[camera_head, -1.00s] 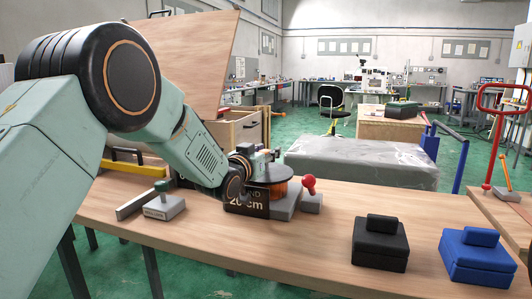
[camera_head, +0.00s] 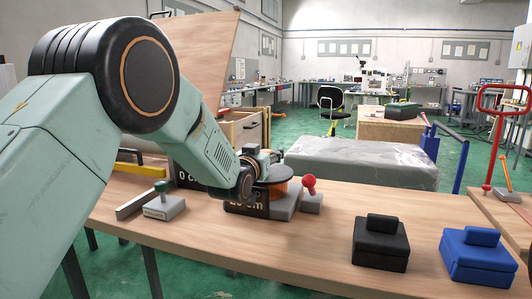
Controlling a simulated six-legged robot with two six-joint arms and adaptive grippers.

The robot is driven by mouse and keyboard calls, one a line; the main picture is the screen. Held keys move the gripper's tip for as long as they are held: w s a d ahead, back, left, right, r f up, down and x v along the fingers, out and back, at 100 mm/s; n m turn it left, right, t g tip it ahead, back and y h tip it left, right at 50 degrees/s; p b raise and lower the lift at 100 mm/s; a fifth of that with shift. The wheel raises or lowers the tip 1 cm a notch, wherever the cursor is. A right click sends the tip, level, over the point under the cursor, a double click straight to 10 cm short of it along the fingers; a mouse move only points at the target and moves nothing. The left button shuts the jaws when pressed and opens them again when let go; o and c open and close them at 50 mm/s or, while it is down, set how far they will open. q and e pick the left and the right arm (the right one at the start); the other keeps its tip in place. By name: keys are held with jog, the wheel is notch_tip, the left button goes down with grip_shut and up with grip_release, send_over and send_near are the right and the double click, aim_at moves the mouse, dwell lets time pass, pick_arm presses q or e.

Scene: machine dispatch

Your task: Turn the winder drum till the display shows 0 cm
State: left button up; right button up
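The winder on the wooden table has a dark round drum top (camera_head: 271,174) over an orange-brown coil (camera_head: 293,189) on a grey base. Its black display (camera_head: 262,211) faces me at the front. My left wrist covers part of it; "cm" is readable, and the number looks like 20 but is partly hidden. My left gripper (camera_head: 264,158) is at the drum's upper left side, close over it. My own wrist and the small size hide whether its fingers touch or hold anything. My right gripper is out of view.
A red-knobbed lever (camera_head: 309,183) stands right of the drum. A black sign (camera_head: 185,174) showing "0 c" is partly behind my arm. Black (camera_head: 380,244) and blue (camera_head: 478,257) boxes sit right; the front middle table is clear.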

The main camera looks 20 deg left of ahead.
pick_arm(q)
jog(key=shift+o, duration=0.2)
jog(key=s, duration=1.2)
jog(key=shift+a, duration=0.2)
jog(key=shift+r, duration=0.1)
